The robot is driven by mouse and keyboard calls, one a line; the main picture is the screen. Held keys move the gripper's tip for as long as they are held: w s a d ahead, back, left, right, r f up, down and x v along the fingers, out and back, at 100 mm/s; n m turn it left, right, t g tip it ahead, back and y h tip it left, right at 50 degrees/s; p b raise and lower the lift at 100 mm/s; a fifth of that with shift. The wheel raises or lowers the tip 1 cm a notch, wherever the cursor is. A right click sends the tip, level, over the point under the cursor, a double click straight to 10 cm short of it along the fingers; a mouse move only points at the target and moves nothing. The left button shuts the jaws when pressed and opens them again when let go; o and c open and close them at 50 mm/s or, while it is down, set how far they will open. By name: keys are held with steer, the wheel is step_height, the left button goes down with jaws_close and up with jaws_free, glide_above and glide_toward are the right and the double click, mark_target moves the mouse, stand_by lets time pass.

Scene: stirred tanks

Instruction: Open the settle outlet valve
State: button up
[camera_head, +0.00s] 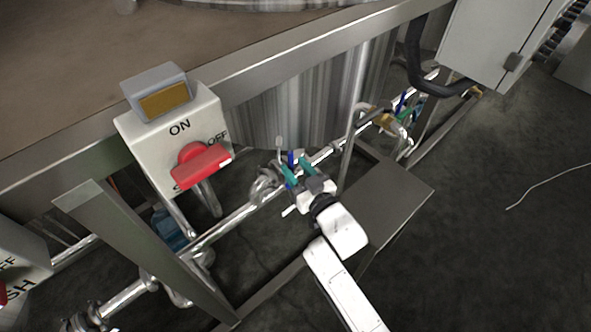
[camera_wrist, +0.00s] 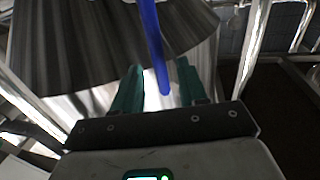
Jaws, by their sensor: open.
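A blue valve handle (camera_head: 291,158) stands up from the silver pipe (camera_head: 240,215) below the tank, in the middle of the head view. No label on it can be read. My gripper (camera_head: 298,169) is at this handle with its teal fingers open. In the wrist view the blue handle (camera_wrist: 152,45) reaches down from the top edge to between the two spread fingers of my gripper (camera_wrist: 160,85). Gaps show on both sides of the handle, so the fingers do not appear closed on it. The valve body is mostly hidden by my gripper.
A grey-white switch box (camera_head: 150,137) with a red knob (camera_head: 200,165) marked ON and OFF is at left. Another blue handle (camera_head: 400,103) is farther along the pipe at right. A metal frame post (camera_head: 140,250) stands at lower left. Dark floor (camera_head: 500,230) is open at right.

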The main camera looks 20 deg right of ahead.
steer(key=shift+w, duration=0.3)
steer(key=shift+c, duration=0.2)
jaws_close()
stand_by(0.3)
